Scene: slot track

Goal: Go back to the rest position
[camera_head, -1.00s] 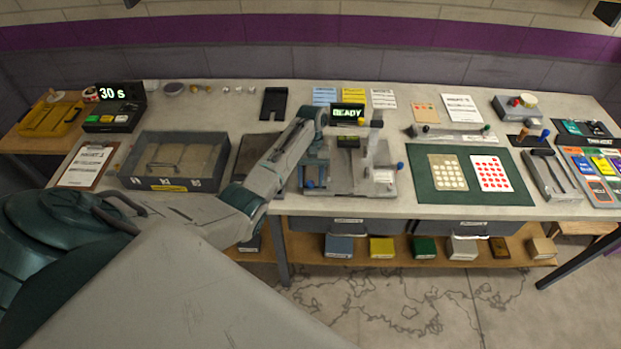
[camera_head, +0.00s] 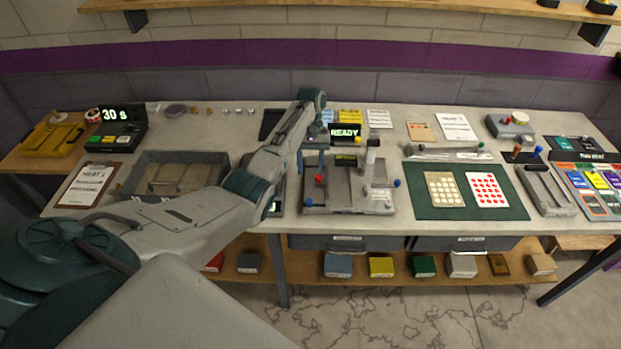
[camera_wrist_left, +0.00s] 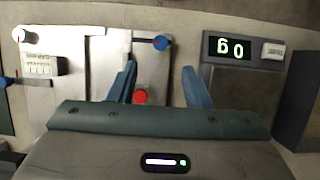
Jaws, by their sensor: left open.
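My left gripper (camera_wrist_left: 158,78) is open, with nothing between its two blue fingers in the left wrist view. In the head view my left arm reaches in from the left, and the gripper (camera_head: 304,150) hangs near the left side of a grey fixture (camera_head: 345,205), apparently above it. A red knob (camera_head: 319,179) stands on the fixture; it also shows in the left wrist view (camera_wrist_left: 140,96), near one fingertip and apparently not held. A READY display (camera_head: 345,132) is lit behind the fixture. My right gripper is not in view.
A lit number display (camera_wrist_left: 230,47) stands beside the fixture, mostly hidden by my arm in the head view. A grey tray (camera_head: 139,170) and a 30 s timer (camera_head: 115,125) are at left. A green mat (camera_head: 510,206) with two cards is at right. A shelf (camera_head: 450,8) crosses the top.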

